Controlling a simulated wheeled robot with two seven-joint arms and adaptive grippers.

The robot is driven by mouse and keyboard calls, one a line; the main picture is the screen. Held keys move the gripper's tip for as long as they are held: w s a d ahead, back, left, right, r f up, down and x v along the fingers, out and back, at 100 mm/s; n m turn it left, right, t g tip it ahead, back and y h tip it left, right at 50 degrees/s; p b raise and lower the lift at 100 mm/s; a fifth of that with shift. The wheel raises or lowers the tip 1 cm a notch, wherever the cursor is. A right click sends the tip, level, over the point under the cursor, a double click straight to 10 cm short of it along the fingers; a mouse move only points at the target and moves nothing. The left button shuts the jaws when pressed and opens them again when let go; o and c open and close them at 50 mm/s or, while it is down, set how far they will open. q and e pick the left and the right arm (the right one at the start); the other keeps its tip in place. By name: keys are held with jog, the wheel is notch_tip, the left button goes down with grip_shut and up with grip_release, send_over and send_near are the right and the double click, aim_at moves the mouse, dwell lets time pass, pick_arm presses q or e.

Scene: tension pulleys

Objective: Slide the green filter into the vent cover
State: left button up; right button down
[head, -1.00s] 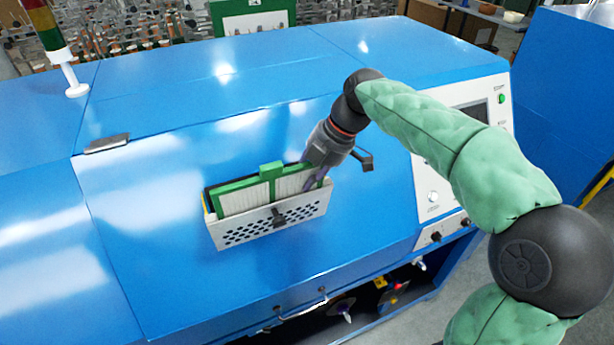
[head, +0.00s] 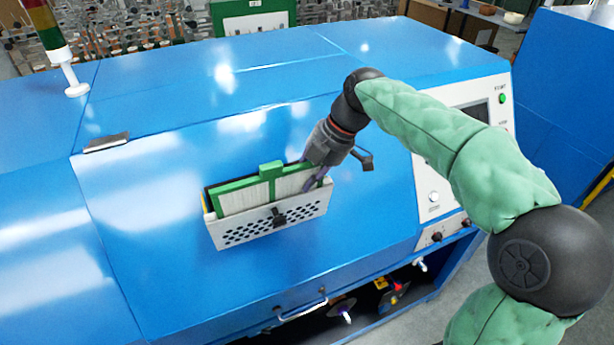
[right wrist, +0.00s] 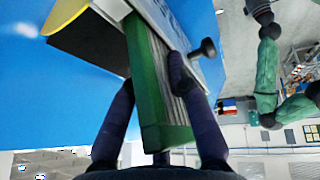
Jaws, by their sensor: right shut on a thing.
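The green-framed filter (head: 243,196) with a white pleated face sits partly inside the perforated vent cover (head: 268,226) on the machine's sloped blue front. Its green top edge and centre tab stand above the cover's rim. My right gripper (head: 314,181) is at the filter's right end. In the right wrist view the fingers of my right gripper (right wrist: 148,90) are on either side of the green filter (right wrist: 158,100), shut on its end. The vent cover (right wrist: 190,40) shows at the top there, with a dark opening beside it.
A black knob (head: 278,217) sits on the cover's front. A control panel (head: 433,190) is at the right, behind my right arm. The blue panel left of the cover is clear.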

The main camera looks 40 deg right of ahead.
jog(key=shift+r, duration=0.1)
dwell(0.7)
jog(key=shift+f+b, duration=0.25)
jog(key=shift+b, duration=0.2)
jog(key=shift+w+f, duration=0.1)
jog(key=shift+f, duration=0.05)
jog(key=shift+r, duration=0.35)
dwell(0.9)
jog(key=shift+f+b, duration=0.1)
jog(key=shift+b, duration=0.3)
jog(key=shift+f, duration=0.25)
